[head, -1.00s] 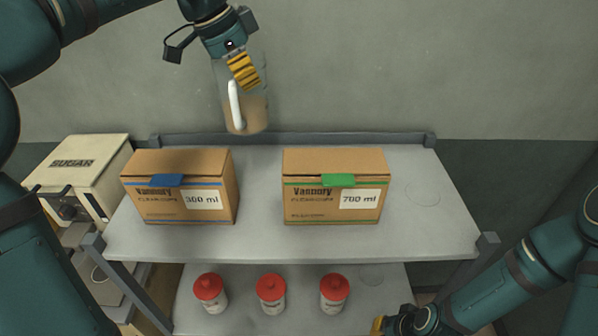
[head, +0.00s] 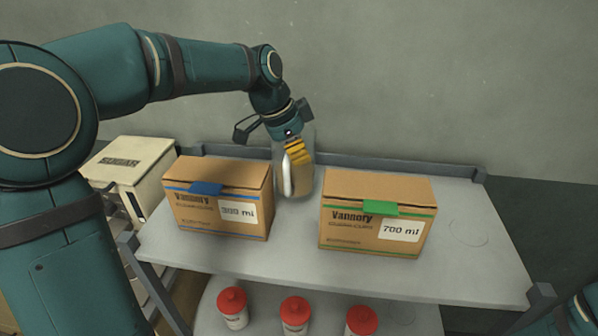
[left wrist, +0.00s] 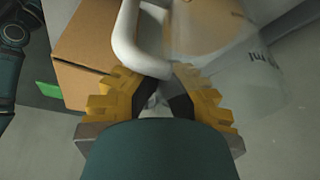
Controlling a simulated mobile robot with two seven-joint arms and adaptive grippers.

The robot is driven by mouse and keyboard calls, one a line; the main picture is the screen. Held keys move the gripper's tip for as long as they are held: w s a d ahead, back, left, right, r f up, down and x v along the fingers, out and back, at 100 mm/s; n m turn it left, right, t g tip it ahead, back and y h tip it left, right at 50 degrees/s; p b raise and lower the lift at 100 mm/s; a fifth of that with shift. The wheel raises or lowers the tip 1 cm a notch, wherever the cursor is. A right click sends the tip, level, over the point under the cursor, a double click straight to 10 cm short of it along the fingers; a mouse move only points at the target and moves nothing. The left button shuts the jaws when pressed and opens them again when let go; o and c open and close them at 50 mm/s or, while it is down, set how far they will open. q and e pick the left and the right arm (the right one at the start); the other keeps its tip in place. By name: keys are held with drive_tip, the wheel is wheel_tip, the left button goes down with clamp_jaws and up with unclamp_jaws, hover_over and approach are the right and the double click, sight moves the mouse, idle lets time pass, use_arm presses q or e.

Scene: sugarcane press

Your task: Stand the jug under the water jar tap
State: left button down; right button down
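The clear jug (head: 304,183) with a white handle (head: 288,175) is upright between the two cardboard boxes, toward the back of the upper shelf. I cannot tell whether its base touches the shelf. My left gripper (head: 297,150), with yellow fingers, is at the jug's handle side. In the left wrist view the fingers (left wrist: 155,88) close around the white handle (left wrist: 127,40), and the clear jug wall (left wrist: 272,75) is beyond. The water jar and its tap are not in view. My right gripper is out of view; part of my right arm shows at the lower right.
A 300 ml box (head: 222,200) stands left of the jug and a 700 ml box (head: 375,215) right of it. The grey shelf (head: 475,255) is clear at right. Red-capped bottles (head: 295,312) stand below. A cream sugar machine (head: 133,165) is at left.

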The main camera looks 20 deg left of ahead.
sight(304, 180)
use_arm(q)
wheel_tip(304, 180, down, 4)
drive_tip(key=shift+f, duration=0.25)
drive_tip(key=c, duration=1.1)
unclamp_jaws()
drive_tip(key=shift+c, duration=0.2)
